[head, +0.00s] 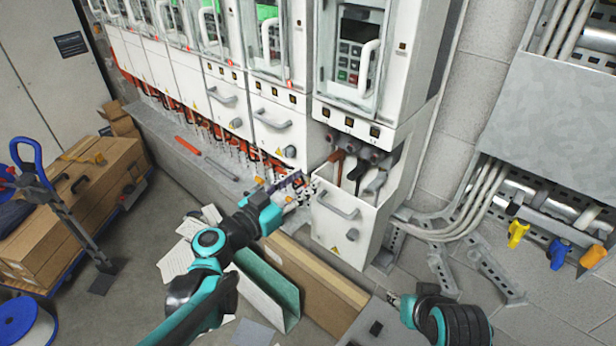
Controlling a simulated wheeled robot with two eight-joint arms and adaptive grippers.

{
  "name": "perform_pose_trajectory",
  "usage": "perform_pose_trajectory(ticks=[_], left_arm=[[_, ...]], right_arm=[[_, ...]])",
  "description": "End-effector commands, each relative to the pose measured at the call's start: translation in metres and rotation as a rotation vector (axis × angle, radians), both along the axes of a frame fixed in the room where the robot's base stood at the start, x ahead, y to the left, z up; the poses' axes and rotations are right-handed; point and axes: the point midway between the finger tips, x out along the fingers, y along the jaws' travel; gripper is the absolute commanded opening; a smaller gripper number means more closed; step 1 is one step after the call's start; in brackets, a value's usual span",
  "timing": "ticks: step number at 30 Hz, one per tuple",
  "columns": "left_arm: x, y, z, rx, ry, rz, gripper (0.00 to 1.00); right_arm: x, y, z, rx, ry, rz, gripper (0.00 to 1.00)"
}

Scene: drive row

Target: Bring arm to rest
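My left arm, teal and black, reaches in from the bottom left. Its gripper (304,190) is beside the upper left edge of a pulled-out white drawer unit (345,232) of the drive row. The fingers are small and lie against a cluttered background, so I cannot tell whether they are open, touching the drawer or holding anything. My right arm shows at the bottom right. Its end (394,299) is low in front of the row, partly hidden, and its fingers are not clear.
White drive cabinets (222,98) run along the back, with orange-red cabling below. A cardboard box (95,190) and a blue-handled trolley stand at left. An open teal-lined channel (268,290) and papers lie on the floor. Grey conduits and brackets are at right.

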Motion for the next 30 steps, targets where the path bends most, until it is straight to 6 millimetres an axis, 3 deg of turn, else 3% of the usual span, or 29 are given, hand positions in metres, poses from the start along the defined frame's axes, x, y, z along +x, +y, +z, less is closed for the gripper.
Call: perform_pose_trajectory(ticks=[11,14,17,22,27,30], left_arm=[[0.0,0.0,0.0,0.001,0.001,-0.001,0.4],[-0.005,-0.004,-0.011,0.01,0.032,-0.011,0.4],[-0.023,-0.011,-0.043,0.04,0.132,-0.029,0.4],[-0.077,-0.008,-0.138,0.135,0.437,0.006,0.4],[-0.135,0.032,-0.228,0.23,0.728,0.197,0.4],[-0.162,0.063,-0.262,0.269,0.832,0.341,0.4]], right_arm=[[0.0,0.0,0.0,0.0,0.0,0.0,0.4],[0.0,0.0,-0.007,0.0,0.0,0.0,0.4],[0.0,0.0,-0.026,0.0,0.0,0.0,0.4],[0.0,0.0,-0.073,0.0,0.0,0.0,0.4],[0.0,0.0,-0.115,0.0,0.0,0.0,0.4],[0.0,0.0,-0.133,0.0,0.0,0.0,0.4]])
